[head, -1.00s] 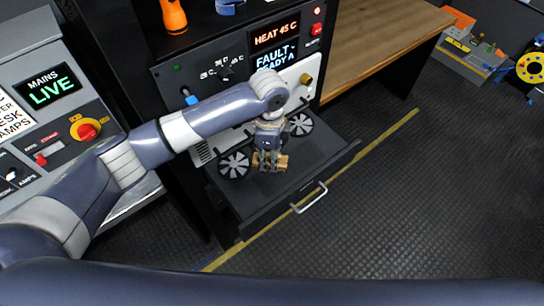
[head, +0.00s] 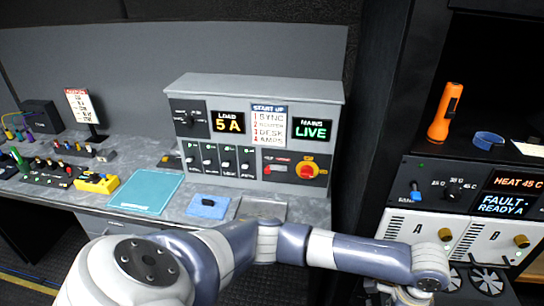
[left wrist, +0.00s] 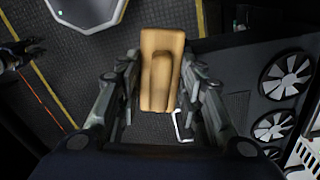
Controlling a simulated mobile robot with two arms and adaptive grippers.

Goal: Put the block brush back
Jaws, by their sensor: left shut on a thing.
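The block brush (left wrist: 162,70), a tan wooden block with a raised middle, is between the fingers of my left gripper (left wrist: 158,88) in the left wrist view. In the head view my left arm reaches to the lower right, and the gripper (head: 405,294) is cut off by the bottom edge. The brush is not visible there.
A grey desk carries a teal mat (head: 148,192), a blue pad (head: 208,207) and yellow-and-black controls (head: 96,183). A power panel (head: 255,135) stands behind. The rack at right holds an orange flashlight (head: 445,113) and a blue ring (head: 488,140). Fans (left wrist: 286,76) lie beside the gripper.

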